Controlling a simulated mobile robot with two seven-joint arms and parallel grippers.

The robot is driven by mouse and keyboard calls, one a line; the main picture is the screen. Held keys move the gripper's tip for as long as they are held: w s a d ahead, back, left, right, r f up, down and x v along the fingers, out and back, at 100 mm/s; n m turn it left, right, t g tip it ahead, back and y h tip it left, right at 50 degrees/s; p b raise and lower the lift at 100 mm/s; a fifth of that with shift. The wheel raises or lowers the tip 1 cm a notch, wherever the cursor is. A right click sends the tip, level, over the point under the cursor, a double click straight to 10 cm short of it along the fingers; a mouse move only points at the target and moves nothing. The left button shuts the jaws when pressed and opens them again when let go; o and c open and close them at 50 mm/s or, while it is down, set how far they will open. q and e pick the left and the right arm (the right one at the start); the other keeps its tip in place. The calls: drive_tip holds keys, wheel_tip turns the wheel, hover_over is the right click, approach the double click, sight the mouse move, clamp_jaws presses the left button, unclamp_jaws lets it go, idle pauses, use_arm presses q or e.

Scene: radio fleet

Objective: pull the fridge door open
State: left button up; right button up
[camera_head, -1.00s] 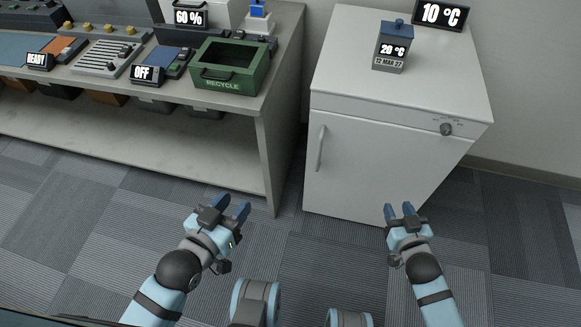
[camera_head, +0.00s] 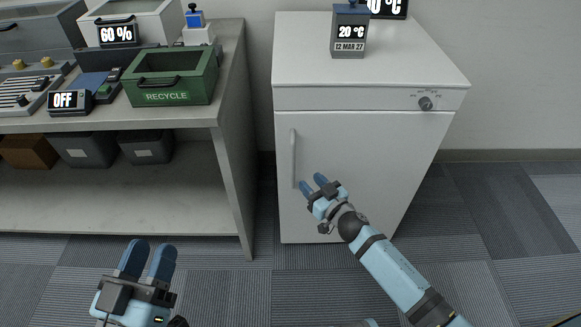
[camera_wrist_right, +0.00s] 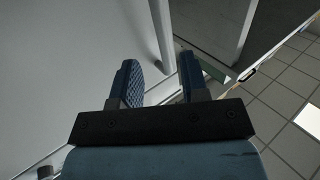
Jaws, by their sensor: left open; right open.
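The white fridge (camera_head: 375,85) stands against the wall, with its door (camera_head: 370,155) shut. A vertical white handle (camera_head: 293,158) runs along the left side of the door. My right gripper (camera_head: 312,184) is open in front of the door, just right of the handle's lower end in the head view. In the right wrist view the open fingers (camera_wrist_right: 158,85) are apart with nothing between them, and the handle (camera_wrist_right: 160,30) stands beyond the gap. I cannot tell whether they touch it. My left gripper (camera_head: 148,262) is open and empty, low at the left.
A grey workbench (camera_head: 232,110) stands left of the fridge with a narrow gap between. It bears a green recycle bin (camera_head: 172,97). A small container (camera_head: 349,42) showing 20 °C stands on the fridge. Carpeted floor (camera_head: 520,230) at the right is clear.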

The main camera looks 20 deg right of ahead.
sight(294, 166)
drive_tip(key=b+x, duration=0.2)
drive_tip(key=x, duration=0.7)
drive_tip(key=shift+w+f, duration=0.1)
use_arm(q)
drive_tip(key=f, duration=0.1)
drive_tip(key=f+g, duration=0.1)
drive_tip(key=shift+w+d+f, duration=0.1)
drive_tip(key=shift+d+f, duration=0.1)
drive_tip(key=shift+f, duration=0.2)
drive_tip(key=shift+r, duration=0.1)
use_arm(e)
clamp_jaws()
